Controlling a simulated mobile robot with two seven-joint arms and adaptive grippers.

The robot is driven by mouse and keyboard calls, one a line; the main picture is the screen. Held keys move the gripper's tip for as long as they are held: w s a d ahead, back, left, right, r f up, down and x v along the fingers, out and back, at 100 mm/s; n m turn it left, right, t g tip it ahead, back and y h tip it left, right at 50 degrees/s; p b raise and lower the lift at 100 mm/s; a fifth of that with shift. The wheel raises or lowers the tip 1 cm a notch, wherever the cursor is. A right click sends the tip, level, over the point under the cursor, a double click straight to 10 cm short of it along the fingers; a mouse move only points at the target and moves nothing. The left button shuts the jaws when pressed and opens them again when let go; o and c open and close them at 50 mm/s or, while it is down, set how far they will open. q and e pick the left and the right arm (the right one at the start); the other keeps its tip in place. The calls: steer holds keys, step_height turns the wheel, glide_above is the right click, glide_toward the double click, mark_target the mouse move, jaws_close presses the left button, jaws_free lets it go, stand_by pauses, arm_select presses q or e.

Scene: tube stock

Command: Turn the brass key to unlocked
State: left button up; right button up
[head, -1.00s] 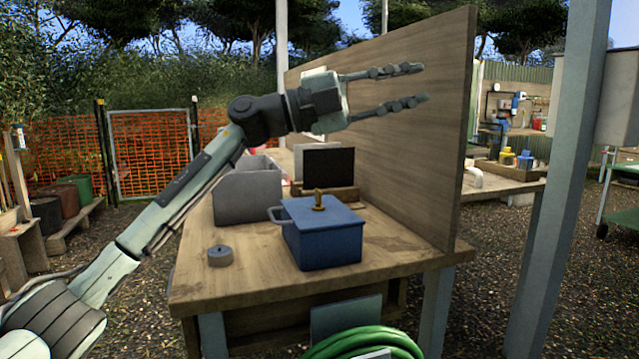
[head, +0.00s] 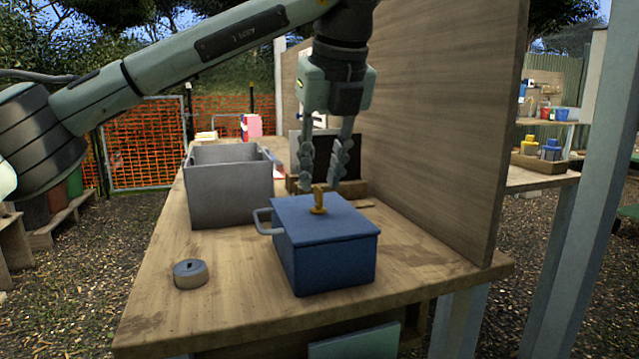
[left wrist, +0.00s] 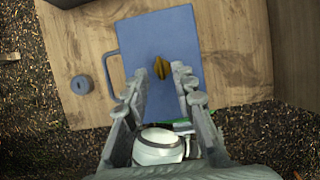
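The brass key (head: 318,198) stands upright on the lid of a blue box (head: 330,250) on the wooden bench. In the left wrist view the key (left wrist: 161,68) lies just beyond my fingertips, near the middle of the blue lid (left wrist: 187,40). My left gripper (head: 321,190) points down over the lid, its fingers apart around or just above the key; I cannot tell whether they reach down beside it. My right gripper is not in view.
A grey bin (head: 230,190) stands behind and left of the box. A small round grey piece (head: 190,273) lies at the front left of the bench (head: 225,300). A tall wooden panel (head: 440,130) rises close on the right.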

mark_target(318, 200)
arm_select(q)
steer(key=shift+x, duration=1.35)
jaws_close()
